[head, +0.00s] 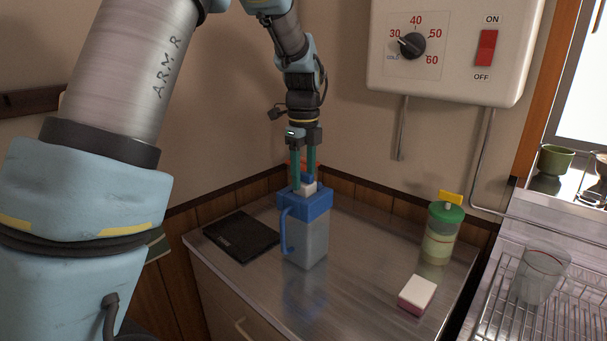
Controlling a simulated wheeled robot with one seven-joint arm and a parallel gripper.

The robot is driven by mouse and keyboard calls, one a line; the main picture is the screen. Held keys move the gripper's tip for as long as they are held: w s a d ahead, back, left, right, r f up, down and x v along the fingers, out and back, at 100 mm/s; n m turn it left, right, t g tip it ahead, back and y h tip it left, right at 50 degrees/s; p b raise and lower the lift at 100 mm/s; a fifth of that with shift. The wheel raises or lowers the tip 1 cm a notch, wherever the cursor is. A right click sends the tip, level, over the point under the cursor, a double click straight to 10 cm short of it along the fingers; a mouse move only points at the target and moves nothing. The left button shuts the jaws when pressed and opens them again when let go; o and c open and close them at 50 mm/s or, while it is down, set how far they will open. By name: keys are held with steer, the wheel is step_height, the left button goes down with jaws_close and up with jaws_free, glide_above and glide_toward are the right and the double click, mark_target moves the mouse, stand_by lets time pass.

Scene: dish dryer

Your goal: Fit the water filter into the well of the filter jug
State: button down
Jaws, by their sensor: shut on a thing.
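The filter jug (306,241) stands upright on the metal counter, with a grey translucent body, a blue handle on its left and a blue top (318,206). My gripper (304,179) points down over the jug, its green fingers shut on the water filter (308,189). The filter looks white with a blue upper part. It is at the jug's top, upright as far as I can see. The well's opening is hidden by the filter and the rim, so I cannot tell how deep the filter sits or whether it touches the well.
On the metal counter (350,285) a black flat slab (240,237) lies left of the jug. A green-lidded jar (440,235) and a pink-and-white block (417,294) are to the right. A wire rack with a glass (541,273) is at far right. A heater box (450,45) hangs above.

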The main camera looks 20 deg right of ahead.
steer(key=shift+f, duration=0.15)
steer(key=shift+c, duration=1.4)
jaws_free()
step_height(320, 180, up, 12)
steer(key=b, duration=0.2)
steer(key=a+f+n, duration=0.5)
steer(key=a+n, duration=0.2)
steer(key=a, duration=0.1)
steer(key=a+f+n, duration=0.4)
steer(key=a+n, duration=0.2)
steer(key=a, duration=0.2)
steer(key=s+a+f+n, duration=0.4)
steer(key=s+a+n, duration=0.1)
steer(key=a+n, duration=0.2)
steer(key=s+a+f+n+t, duration=0.1)
steer(key=s+a+f+n, duration=0.4)
steer(key=a+n, duration=0.2)
steer(key=shift+s+a+n+t, duration=0.15)
steer(key=shift+a+n+t, duration=0.15)
steer(key=shift+n, duration=0.6)
